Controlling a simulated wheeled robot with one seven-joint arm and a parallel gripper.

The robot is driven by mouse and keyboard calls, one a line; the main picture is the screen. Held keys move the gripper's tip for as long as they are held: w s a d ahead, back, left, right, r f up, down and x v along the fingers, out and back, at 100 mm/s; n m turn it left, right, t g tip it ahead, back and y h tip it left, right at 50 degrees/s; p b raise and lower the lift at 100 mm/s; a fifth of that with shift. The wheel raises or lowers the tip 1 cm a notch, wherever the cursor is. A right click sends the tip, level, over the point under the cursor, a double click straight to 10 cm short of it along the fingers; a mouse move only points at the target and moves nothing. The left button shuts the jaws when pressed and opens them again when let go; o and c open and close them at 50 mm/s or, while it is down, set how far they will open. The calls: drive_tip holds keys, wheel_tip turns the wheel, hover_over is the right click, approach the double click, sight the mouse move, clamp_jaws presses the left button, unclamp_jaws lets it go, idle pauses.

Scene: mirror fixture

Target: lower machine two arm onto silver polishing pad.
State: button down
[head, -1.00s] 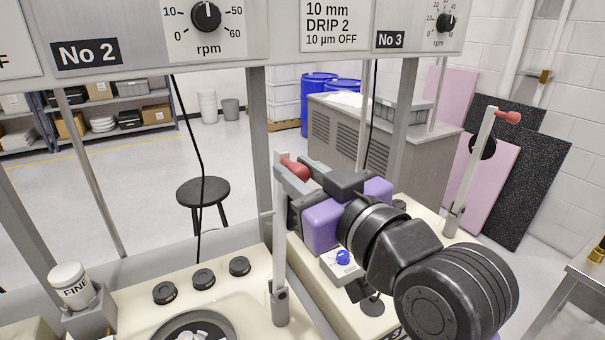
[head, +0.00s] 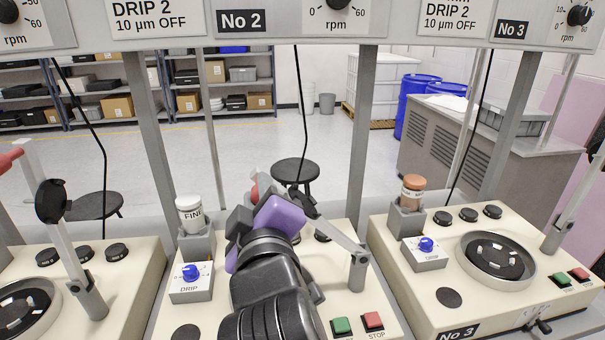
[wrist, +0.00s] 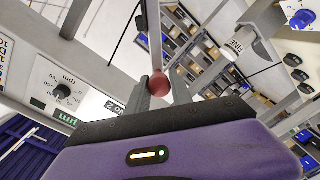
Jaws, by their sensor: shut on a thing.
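Machine two is under the No 2 sign (head: 241,21), its cream deck mostly behind my arm. Its grey swing arm (head: 338,238) slants up and left from a pivot post (head: 358,270) on the right of the deck. My gripper (head: 254,194) is shut on the red handle at the end of this arm. The red knob (wrist: 158,84) shows between the fingers (wrist: 161,92) in the wrist view. The arm is tilted down toward the deck, not upright. The silver polishing pad is hidden behind my arm, so contact with it cannot be seen.
A FINE bottle (head: 190,214) and drip box (head: 191,281) stand left of my gripper. Green (head: 342,326) and red (head: 373,320) buttons are at the front. Machine three (head: 450,290) is at right; machine one's raised arm (head: 70,245) is at left. A stool (head: 296,171) stands behind.

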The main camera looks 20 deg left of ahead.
drive_tip(key=s+a+f+n+b, duration=0.2)
drive_tip(key=a+f+n+b, duration=0.1)
drive_tip(key=f, duration=0.8)
drive_tip(key=s+a+f+n+b, duration=0.3)
drive_tip(key=a+f+n+b, duration=0.1)
drive_tip(key=f, duration=0.6)
drive_tip(key=shift+a+f+n+h, duration=0.3)
drive_tip(key=shift+a+f+n, duration=0.1)
drive_tip(key=shift+n, duration=0.5)
drive_tip(key=shift+d, duration=0.1)
drive_tip(key=c, duration=1.1)
unclamp_jaws()
drive_tip(key=shift+c, duration=0.2)
drive_tip(key=shift+s, duration=0.15)
drive_tip(key=v, duration=0.7)
drive_tip(key=shift+s+d, duration=0.15)
drive_tip(key=shift+s, duration=0.1)
